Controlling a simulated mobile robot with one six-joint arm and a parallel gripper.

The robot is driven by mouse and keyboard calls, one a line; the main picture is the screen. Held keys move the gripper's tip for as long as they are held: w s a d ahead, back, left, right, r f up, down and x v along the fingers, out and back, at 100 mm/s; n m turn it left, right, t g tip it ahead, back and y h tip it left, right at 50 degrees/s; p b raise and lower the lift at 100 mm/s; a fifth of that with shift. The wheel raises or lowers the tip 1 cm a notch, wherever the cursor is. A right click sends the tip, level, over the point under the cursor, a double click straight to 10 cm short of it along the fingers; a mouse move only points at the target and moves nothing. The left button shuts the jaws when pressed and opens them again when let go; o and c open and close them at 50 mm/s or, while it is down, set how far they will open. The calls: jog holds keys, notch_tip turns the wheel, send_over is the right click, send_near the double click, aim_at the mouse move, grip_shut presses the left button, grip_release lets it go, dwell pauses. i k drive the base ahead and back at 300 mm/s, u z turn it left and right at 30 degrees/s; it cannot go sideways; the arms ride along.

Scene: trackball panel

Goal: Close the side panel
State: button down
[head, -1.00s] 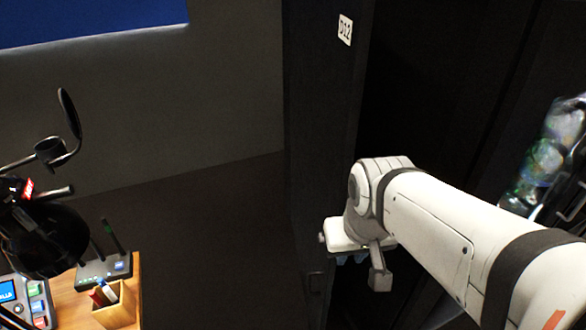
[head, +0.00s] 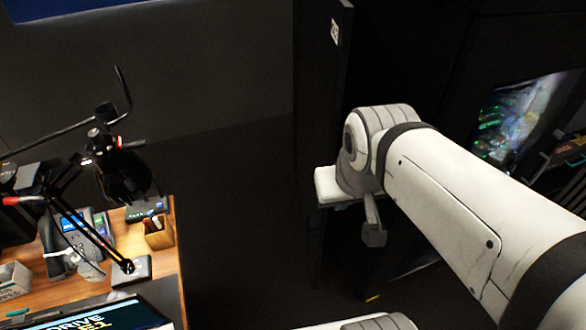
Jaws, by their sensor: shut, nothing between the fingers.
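The side panel (head: 318,110) is a tall, dark, upright panel with a small white label (head: 335,31) near its top. It stands out from the dark cabinet (head: 420,60), with a dark gap between them on its right. My gripper (head: 335,188) is at the end of the white arm, overlapping the lower part of the panel in the picture. The gripper is shut and empty. Its fingertips are mostly hidden behind my wrist, and I cannot tell whether they touch the panel.
A wooden desk (head: 178,270) at lower left carries a black lamp (head: 125,175), a pen box (head: 159,233) and small devices. A glossy, colourful window (head: 520,115) is in the cabinet at right. Dark floor (head: 235,270) lies clear between desk and panel.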

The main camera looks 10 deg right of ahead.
aim_at(325, 27)
jog(key=u, duration=1.4)
jog(key=i, duration=0.55)
jog(key=z, duration=2.75)
jog(key=i, duration=0.5)
jog(key=u, duration=0.05)
